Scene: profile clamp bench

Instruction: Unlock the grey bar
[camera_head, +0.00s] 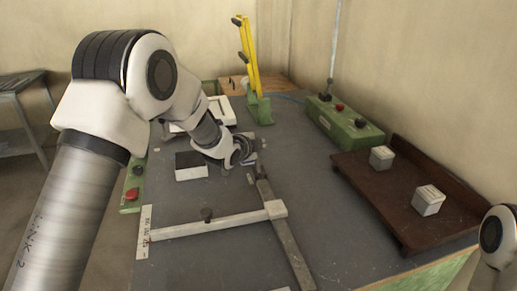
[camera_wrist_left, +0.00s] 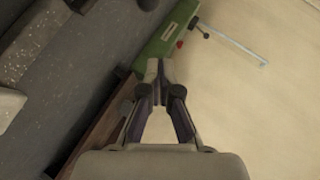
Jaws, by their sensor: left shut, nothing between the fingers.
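A pale grey bar (camera_head: 180,229) with a dark knob (camera_head: 207,214) on it lies across the bench. Its right end meets a light block on a darker grey bar (camera_head: 288,245) that runs toward the front. I cannot tell whether this joint is locked. My left gripper (camera_head: 260,143) is beyond the darker bar's far end, small and partly hidden by its own wrist. In the left wrist view, my left gripper (camera_wrist_left: 159,68) has its fingertips together with nothing between them. My right gripper is out of view; only part of my right arm shows at the right edge.
A yellow lever clamp (camera_head: 248,58) on a green base stands at the back. A green control box (camera_head: 345,122) stands back right. A brown tray (camera_head: 375,192) holds two pale blocks. A black-and-white block (camera_head: 191,173) sits left of my wrist. The right-centre bench is clear.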

